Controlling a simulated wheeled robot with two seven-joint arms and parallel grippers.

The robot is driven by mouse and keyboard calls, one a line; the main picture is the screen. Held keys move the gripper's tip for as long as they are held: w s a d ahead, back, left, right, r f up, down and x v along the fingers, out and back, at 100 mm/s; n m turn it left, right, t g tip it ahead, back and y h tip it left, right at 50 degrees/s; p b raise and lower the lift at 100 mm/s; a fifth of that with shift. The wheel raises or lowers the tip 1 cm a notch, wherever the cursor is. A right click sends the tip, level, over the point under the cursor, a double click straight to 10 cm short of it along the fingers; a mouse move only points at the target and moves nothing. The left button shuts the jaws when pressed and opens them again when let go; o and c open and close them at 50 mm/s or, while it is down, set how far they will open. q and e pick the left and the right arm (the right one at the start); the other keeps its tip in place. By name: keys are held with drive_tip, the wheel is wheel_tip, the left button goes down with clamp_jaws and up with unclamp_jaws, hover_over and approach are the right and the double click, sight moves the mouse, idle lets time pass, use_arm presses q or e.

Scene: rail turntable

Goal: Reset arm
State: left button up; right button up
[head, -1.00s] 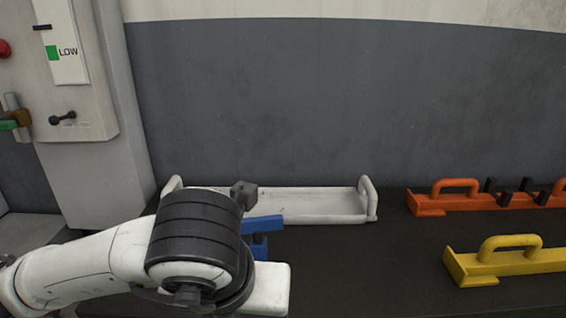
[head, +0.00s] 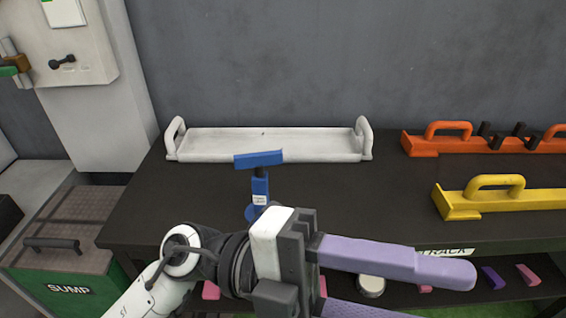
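My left gripper (head: 430,293) is in the lower middle of the head view, its arm coming in from the lower left. Its two long purple fingers point right and stand apart with nothing between them, so it is open. The lower finger is partly cut off by the bottom edge. The gripper is in front of the black table's (head: 340,205) front edge in the picture. A blue T-handled tool (head: 260,160) with a small white label stands just behind it, its foot partly hidden by my gripper. My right gripper is not in view.
A white tray (head: 265,145) with two end handles lies at the back. An orange rack (head: 465,146) and a yellow handled bar (head: 510,201) lie at right. A lower shelf holds several small pieces. A green SUMP box (head: 70,285) is at lower left.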

use_arm(q)
drive_tip(key=w+a+f+n+t+h, duration=0.1)
drive_tip(key=w+a+n+t, duration=0.3)
drive_tip(key=w+n+t, duration=0.55)
drive_tip(key=w+a+f+n+t, duration=0.1)
drive_tip(key=w+a+n+t, duration=0.45)
drive_tip(key=n+t, duration=0.6)
drive_tip(key=w+a+f+n+t+y+p, duration=0.1)
drive_tip(key=w+a+f+n+t+y, duration=0.4)
drive_tip(key=f+n+y, duration=0.3)
drive_tip(key=s+a+f+n+g+y, duration=0.15)
drive_tip(key=a+f+y, duration=0.25)
drive_tip(key=f, duration=0.5)
drive_tip(key=s+a+f+n+g+y, duration=0.1)
drive_tip(key=a+f+n+g+y, duration=0.25)
drive_tip(key=f, duration=0.65)
drive_tip(key=s+a+f+g+y, duration=0.1)
drive_tip(key=s+a+f+g, duration=0.1)
drive_tip(key=s+f, duration=0.4)
drive_tip(key=s+a+f+n+g+y+p, duration=0.1)
drive_tip(key=s+a+f+g, duration=0.2)
drive_tip(key=s+f, duration=0.4)
drive_tip(key=shift+a+f, duration=0.15)
drive_tip(key=shift+f, duration=0.4)
drive_tip(key=shift+c, duration=0.5)
